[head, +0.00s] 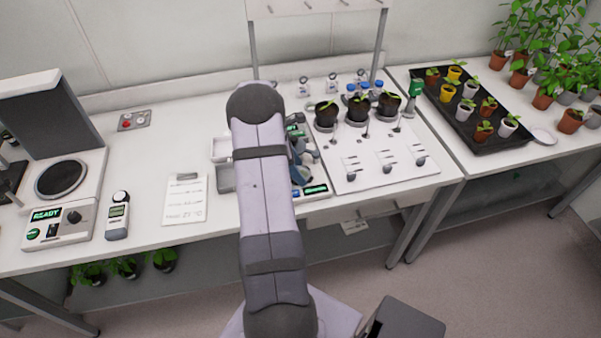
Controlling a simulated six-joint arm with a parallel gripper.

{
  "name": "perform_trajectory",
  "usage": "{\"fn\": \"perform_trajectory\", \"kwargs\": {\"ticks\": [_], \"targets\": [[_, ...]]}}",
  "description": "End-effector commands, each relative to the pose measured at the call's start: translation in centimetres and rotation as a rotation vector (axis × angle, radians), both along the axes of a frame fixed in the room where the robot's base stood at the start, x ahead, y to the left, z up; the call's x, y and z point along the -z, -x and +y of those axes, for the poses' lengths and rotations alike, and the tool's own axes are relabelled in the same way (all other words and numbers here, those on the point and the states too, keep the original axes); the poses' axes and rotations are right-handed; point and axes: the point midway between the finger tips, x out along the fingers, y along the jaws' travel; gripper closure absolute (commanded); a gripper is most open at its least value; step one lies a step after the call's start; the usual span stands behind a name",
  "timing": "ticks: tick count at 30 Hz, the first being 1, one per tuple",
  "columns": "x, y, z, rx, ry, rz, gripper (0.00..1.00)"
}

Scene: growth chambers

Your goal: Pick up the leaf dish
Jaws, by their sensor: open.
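A small, shallow, pale round dish (543,136) lies on the right bench, just right of the black plant tray. It is the only thing in view that looks like a leaf dish, but it is too small to tell whether a leaf is in it. My gripper (304,168) is partly hidden behind my arm, low over the middle of the left bench. It is open, and I see nothing held in it. It is far to the left of the dish.
The black tray (462,125) holds several small potted seedlings. Taller potted plants (545,80) stand behind the dish. A white panel (385,160) with several dark pots is right of my gripper. A balance (62,180), meter (118,215) and note sheet (185,198) are left.

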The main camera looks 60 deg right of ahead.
Motion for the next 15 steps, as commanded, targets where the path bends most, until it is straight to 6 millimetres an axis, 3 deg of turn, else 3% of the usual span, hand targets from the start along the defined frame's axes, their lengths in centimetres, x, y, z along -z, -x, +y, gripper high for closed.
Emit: {"fn": "perform_trajectory", "kwargs": {"ticks": [2,6,7,15], "targets": [[-0.01,-0.02,-0.01,0.000,0.001,-0.001,0.45],[-0.02,-0.03,0.00,0.000,0.001,-0.001,0.73],[-0.02,-0.04,0.00,0.000,0.001,-0.001,0.76],[-0.05,-0.04,0.00,0.000,0.001,-0.001,0.79]]}}
